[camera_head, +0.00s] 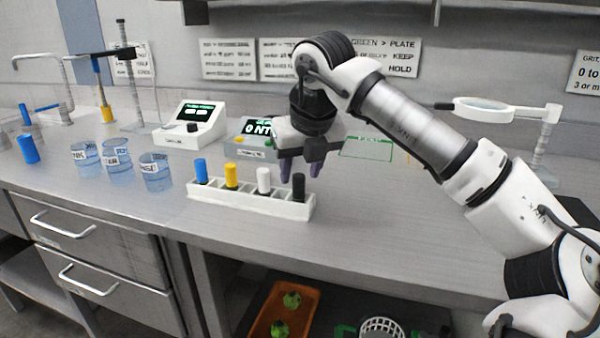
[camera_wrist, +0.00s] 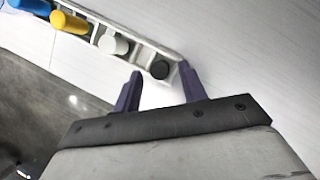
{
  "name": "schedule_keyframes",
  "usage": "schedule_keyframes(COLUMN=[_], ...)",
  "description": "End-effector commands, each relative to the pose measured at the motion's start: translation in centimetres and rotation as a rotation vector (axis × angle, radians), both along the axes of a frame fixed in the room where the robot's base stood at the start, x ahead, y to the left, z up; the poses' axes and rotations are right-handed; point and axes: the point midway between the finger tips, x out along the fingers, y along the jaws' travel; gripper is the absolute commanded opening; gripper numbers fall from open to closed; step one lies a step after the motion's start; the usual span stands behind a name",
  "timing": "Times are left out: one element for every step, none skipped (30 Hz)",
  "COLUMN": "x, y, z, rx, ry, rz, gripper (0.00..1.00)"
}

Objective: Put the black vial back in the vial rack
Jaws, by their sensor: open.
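The black vial (camera_head: 298,187) stands upright in the right-end slot of the white vial rack (camera_head: 250,205). Blue, yellow and white vials stand in the other slots. My gripper (camera_head: 301,170) is open just above the rack's right end, its fingers pointing down. In the wrist view, the black vial (camera_wrist: 160,69) shows between and slightly beyond the two fingertips (camera_wrist: 160,80). I cannot tell whether either finger touches it. Nothing is held.
Two small display devices (camera_head: 192,125) are behind. A magnifier stand (camera_head: 545,140) is at the right. The counter right of the rack is clear.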

Motion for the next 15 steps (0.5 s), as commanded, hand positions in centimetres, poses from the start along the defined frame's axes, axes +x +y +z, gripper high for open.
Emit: schedule_keyframes(x=[-0.3, -0.6, -0.9, -1.1, -1.4, -1.7, -1.9, -2.2, -2.4, -2.7, -2.9, -3.0, -3.2, -3.3, -3.5], y=[-0.2, -0.3, -0.4, -0.5, -0.6, -0.7, -0.8, -0.8, -1.0, -1.1, -1.1, -1.2, -1.3, -1.3, -1.4], z=[1.0, 1.6, 2.5, 3.1, 3.8, 4.6, 5.2, 5.8, 6.5, 7.0, 7.5, 8.0, 8.4, 8.7, 9.0], rx=[-0.002, -0.002, -0.001, -0.001, -0.002, -0.002, -0.002, -0.002, -0.002, -0.001, -0.002, -0.002, -0.001, -0.001, -0.001], ry=[-0.002, -0.002, -0.002, -0.003, -0.003, -0.002, -0.003, -0.003, -0.002, -0.001, -0.002, -0.002, 0.000, 0.000, 0.001], rz=[-0.002, -0.003, -0.004, -0.003, -0.003, -0.003, -0.002, -0.002, -0.002, -0.002, -0.002, -0.003, -0.003, -0.004, -0.003], gripper=[0.42, 0.42, 0.42, 0.42, 0.42, 0.42, 0.42, 0.42, 0.42, 0.42, 0.42, 0.42, 0.42, 0.42, 0.42])
